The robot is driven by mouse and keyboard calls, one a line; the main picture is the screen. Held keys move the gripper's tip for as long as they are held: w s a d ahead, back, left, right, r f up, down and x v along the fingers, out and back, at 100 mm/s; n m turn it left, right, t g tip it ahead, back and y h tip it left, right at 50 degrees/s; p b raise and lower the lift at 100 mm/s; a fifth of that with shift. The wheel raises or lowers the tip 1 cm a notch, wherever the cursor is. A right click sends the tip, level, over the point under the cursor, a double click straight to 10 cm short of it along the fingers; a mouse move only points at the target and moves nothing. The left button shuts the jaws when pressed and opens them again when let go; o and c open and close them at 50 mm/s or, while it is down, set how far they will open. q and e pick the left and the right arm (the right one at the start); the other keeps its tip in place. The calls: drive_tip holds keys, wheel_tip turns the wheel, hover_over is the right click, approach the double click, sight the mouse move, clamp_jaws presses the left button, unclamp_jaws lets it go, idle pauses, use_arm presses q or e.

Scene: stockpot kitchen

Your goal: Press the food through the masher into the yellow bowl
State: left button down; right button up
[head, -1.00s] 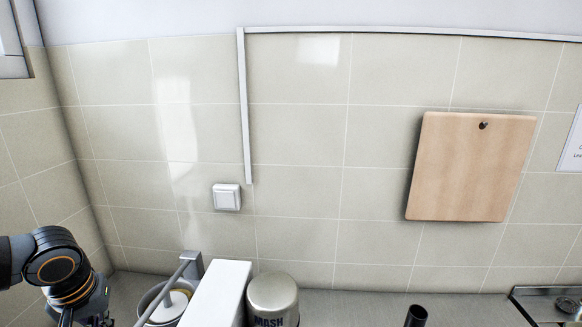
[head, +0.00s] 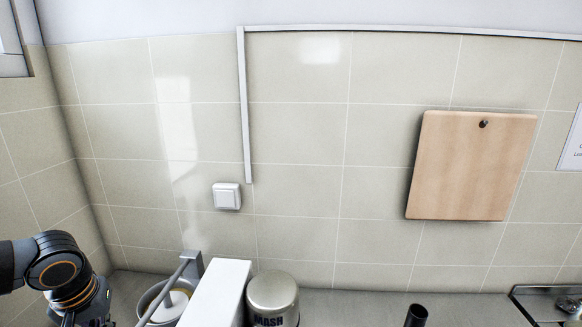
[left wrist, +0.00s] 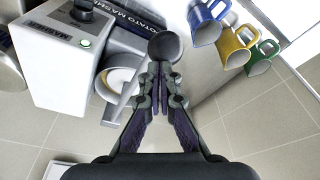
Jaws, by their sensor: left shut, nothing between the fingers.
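The masher (left wrist: 72,52) is a white box labelled MASHER with a green button, at the upper left of the left wrist view. Its white body also shows at the bottom of the head view (head: 217,295). Beside it is a round pressing part (left wrist: 121,84) with a grey lever (head: 176,286) across it. A dark round knob (left wrist: 166,46) shows just beyond my left fingertips; I cannot tell whether they touch it. My left gripper (left wrist: 160,74) is shut and empty. My right gripper is out of view.
Blue (left wrist: 206,22), yellow (left wrist: 240,45) and green (left wrist: 262,57) mugs are at the upper right of the wrist view. A metal canister (head: 272,298) stands right of the masher. A dark cylinder (head: 416,316) stands farther right. A wooden board (head: 470,165) hangs on the wall.

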use_arm(q)
drive_tip(key=shift+s+b+x, duration=0.2)
drive_tip(key=shift+b+x, duration=0.25)
drive_tip(key=shift+x, duration=0.65)
idle(3.6)
drive_tip(key=shift+d, duration=0.15)
wheel_tip(320, 180, up, 3)
drive_tip(key=p, duration=0.3)
drive_tip(key=shift+w, duration=0.15)
drive_tip(key=p+v, duration=0.1)
drive_tip(key=v, duration=0.1)
drive_tip(key=p+v, duration=0.1)
drive_tip(key=shift+w+p, duration=0.2)
drive_tip(key=shift+p, duration=0.15)
drive_tip(key=shift+w+a+r, duration=0.1)
drive_tip(key=shift+r, duration=0.45)
drive_tip(key=shift+a+r, duration=0.15)
drive_tip(key=shift+r, duration=0.35)
drive_tip(key=shift+w+a+v, duration=0.1)
drive_tip(key=shift+w+v, duration=0.05)
drive_tip(key=shift+v, duration=0.7)
drive_tip(key=shift+w+a+v, duration=0.1)
drive_tip(key=shift+w+v, duration=0.05)
drive_tip(key=shift+v, duration=0.7)
drive_tip(key=shift+w+v, duration=0.2)
drive_tip(key=shift+v, duration=0.65)
drive_tip(key=shift+s, duration=0.1)
